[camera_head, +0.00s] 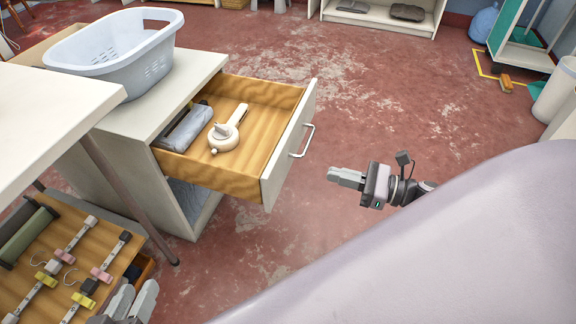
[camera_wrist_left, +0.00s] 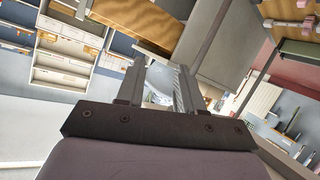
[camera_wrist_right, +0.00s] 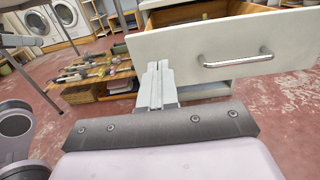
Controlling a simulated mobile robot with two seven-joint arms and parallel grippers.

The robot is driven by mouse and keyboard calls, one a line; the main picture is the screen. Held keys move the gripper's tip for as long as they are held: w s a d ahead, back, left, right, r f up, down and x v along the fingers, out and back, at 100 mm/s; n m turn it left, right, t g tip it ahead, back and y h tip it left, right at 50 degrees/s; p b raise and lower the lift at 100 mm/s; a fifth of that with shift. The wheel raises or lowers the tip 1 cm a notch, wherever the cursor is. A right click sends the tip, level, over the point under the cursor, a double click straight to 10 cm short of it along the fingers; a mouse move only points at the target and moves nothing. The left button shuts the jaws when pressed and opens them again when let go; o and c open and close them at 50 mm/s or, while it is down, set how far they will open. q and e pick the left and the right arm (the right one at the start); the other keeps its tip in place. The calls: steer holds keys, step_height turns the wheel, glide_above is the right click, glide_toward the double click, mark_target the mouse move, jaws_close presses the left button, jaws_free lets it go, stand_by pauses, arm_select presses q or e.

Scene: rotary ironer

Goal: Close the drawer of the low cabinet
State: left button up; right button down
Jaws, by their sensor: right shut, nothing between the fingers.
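The low white cabinet (camera_head: 200,92) stands left of centre in the head view. Its drawer (camera_head: 262,92) is pulled out, with wooden sides and a white front (camera_head: 283,160). The metal handle (camera_head: 302,142) is on that front. My right gripper (camera_head: 332,176) is shut and empty, in front of the drawer front and apart from it. In the right wrist view the drawer front (camera_wrist_right: 170,45) and handle (camera_wrist_right: 238,61) lie beyond the closed fingers (camera_wrist_right: 157,68). My left gripper (camera_head: 133,300) is open and empty at the bottom left, away from the drawer.
A grey-blue rolled item (camera_head: 185,128) and a cream device (camera_head: 228,130) lie in the drawer. A pale basket (camera_head: 115,50) sits on the cabinet. A white table (camera_head: 45,110) and a wooden board with hangers (camera_head: 70,265) are at left.

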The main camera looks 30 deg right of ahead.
mark_target(278, 161)
steer(key=b+x, duration=0.1)
steer(key=x, duration=1)
steer(key=shift+w+a+b, duration=0.1)
steer(key=shift+w+b, duration=0.1)
steer(key=shift+b, duration=0.1)
arm_select(q)
steer(key=shift+w+d+f+h, duration=0.1)
steer(key=shift+d+h, duration=0.15)
steer(key=shift+d, duration=0.1)
steer(key=shift+w+d+f+h, duration=0.1)
steer(key=shift+d+h, duration=0.15)
steer(key=shift+d, duration=0.1)
steer(key=shift+r, duration=0.15)
